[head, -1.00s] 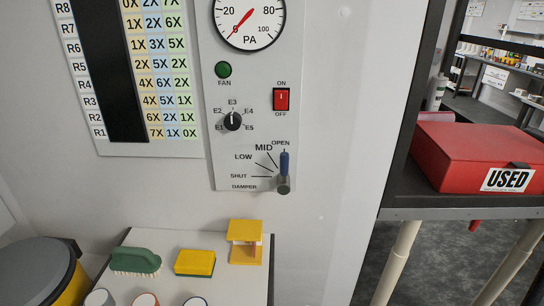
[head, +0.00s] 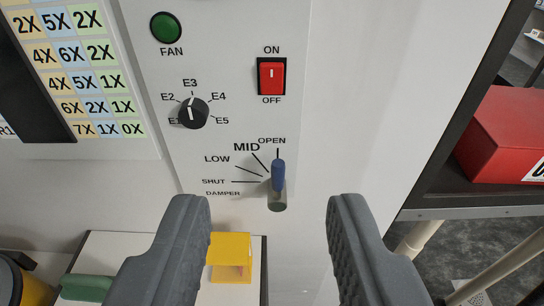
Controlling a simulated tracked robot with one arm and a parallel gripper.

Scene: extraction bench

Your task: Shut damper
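The damper lever (head: 278,176) is a blue handle on a grey pivot, low on the grey control panel (head: 225,60). It stands upright, in line with the OPEN mark. Marks for MID, LOW and SHUT fan out to its left. My gripper (head: 270,208) is open, with its two grey fingers at the bottom of the head view. The lever shows between and beyond the fingertips, and nothing is between the fingers in their grip. I cannot tell the exact distance from the fingertips to the lever.
Above the lever are a red ON/OFF switch (head: 271,77), a selector knob (head: 193,113) and a green FAN button (head: 166,27). A yellow block-shaped stand (head: 230,257) is on the bench below. A red box (head: 502,140) sits on a shelf at right.

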